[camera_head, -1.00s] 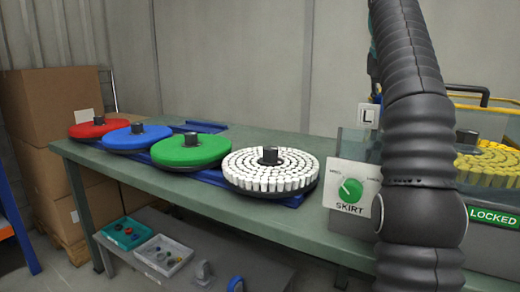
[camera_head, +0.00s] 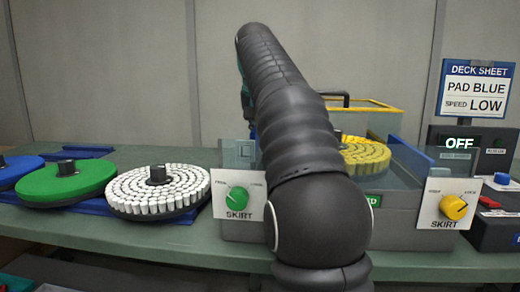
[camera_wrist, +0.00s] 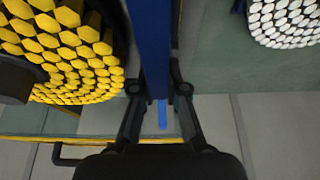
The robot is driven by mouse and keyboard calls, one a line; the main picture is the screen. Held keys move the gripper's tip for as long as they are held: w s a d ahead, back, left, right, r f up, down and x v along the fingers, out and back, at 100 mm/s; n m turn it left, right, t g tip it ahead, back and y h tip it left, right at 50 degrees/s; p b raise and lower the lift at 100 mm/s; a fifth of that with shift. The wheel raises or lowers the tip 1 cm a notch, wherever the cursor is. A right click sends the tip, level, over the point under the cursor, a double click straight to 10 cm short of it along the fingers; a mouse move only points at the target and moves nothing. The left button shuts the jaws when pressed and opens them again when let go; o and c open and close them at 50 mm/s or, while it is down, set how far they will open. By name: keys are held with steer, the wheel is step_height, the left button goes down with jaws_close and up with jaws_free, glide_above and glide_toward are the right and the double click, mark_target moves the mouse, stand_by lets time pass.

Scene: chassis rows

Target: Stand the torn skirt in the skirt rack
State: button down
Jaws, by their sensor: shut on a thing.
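In the wrist view my gripper (camera_wrist: 160,100) is shut on a long blue strip (camera_wrist: 154,45), which looks like the skirt. The strip runs up out of the frame between the yellow pad block and the white brush disc. I cannot see a tear, nor tell whether the strip is clear of the deck's side. In the head view my arm hides the gripper and the held strip. The deck (camera_head: 405,215) carries a green skirt dial (camera_head: 238,197) on the left and a yellow one (camera_head: 454,207) on the right. I cannot make out the skirt rack.
The yellow pad disc (camera_head: 365,154) sits in the deck behind my arm. The white brush disc (camera_head: 158,190), green disc (camera_head: 66,181) and blue disc (camera_head: 18,168) stand left on the bench. A deck sheet sign (camera_head: 477,90) stands right, above an OFF display (camera_head: 458,145).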

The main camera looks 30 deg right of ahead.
steer(key=shift+f, duration=2.1)
steer(key=c, duration=1.2)
jaws_free()
steer(key=shift+f, duration=0.15)
steer(key=v, duration=1.3)
steer(key=shift+s+d+r, duration=0.2)
steer(key=shift+d+r, duration=0.05)
steer(key=shift+r, duration=0.05)
